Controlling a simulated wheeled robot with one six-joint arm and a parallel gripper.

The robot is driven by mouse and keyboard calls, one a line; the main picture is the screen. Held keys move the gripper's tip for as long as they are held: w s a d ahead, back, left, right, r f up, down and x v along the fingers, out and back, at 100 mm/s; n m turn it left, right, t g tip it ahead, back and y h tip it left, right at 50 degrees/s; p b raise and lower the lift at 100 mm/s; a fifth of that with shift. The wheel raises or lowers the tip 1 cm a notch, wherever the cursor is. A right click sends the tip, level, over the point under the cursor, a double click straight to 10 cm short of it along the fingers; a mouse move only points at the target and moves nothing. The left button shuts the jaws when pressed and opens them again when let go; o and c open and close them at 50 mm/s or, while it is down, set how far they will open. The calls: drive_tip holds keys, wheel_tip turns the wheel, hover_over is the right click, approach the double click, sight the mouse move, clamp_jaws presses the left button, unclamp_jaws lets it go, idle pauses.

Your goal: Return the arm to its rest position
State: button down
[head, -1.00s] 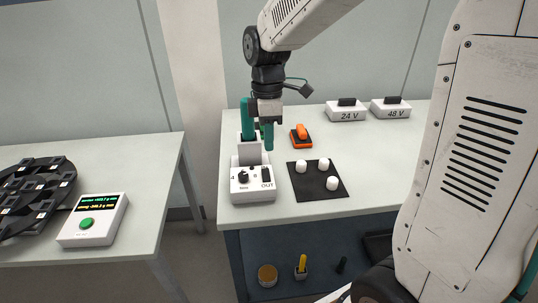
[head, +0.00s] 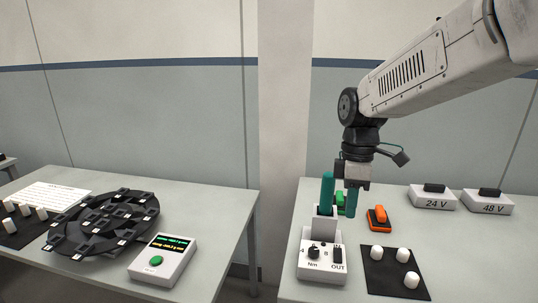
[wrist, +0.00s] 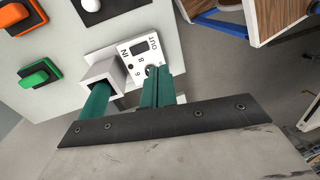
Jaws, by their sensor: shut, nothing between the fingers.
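My gripper (head: 352,212) hangs at the end of my arm, fingers pointing down, over the right-hand table. Its teal fingers (wrist: 160,75) are together with nothing between them. Just left of them, a teal upright piece (head: 328,189) stands in the white holder block of a torque unit (head: 322,262) marked Nm and OUT. In the wrist view the teal piece (wrist: 95,103) enters the square holder, apart from my fingertips. My fingertips are beside the holder and close to it; I cannot tell if they touch. My arm reaches in from the upper right.
Behind are a green block (head: 341,203), an orange block (head: 379,218), and 24 V (head: 432,198) and 48 V (head: 487,203) boxes. White knobs sit on a black mat (head: 383,283). The left table holds a dark round fixture (head: 105,222) and a display box (head: 163,261). A gap separates the tables.

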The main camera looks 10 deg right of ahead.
drive_tip(key=s+d+r+m+t, duration=0.1)
drive_tip(key=s+m, duration=0.6)
drive_tip(key=s, duration=0.4)
drive_tip(key=s+d+r+m+t, duration=0.1)
drive_tip(key=s+d+m+t, duration=0.1)
drive_tip(key=s+m, duration=0.4)
drive_tip(key=s, duration=0.4)
drive_tip(key=shift+s+m+h, duration=0.3)
drive_tip(key=shift+s+m, duration=0.05)
drive_tip(key=shift+m, duration=0.05)
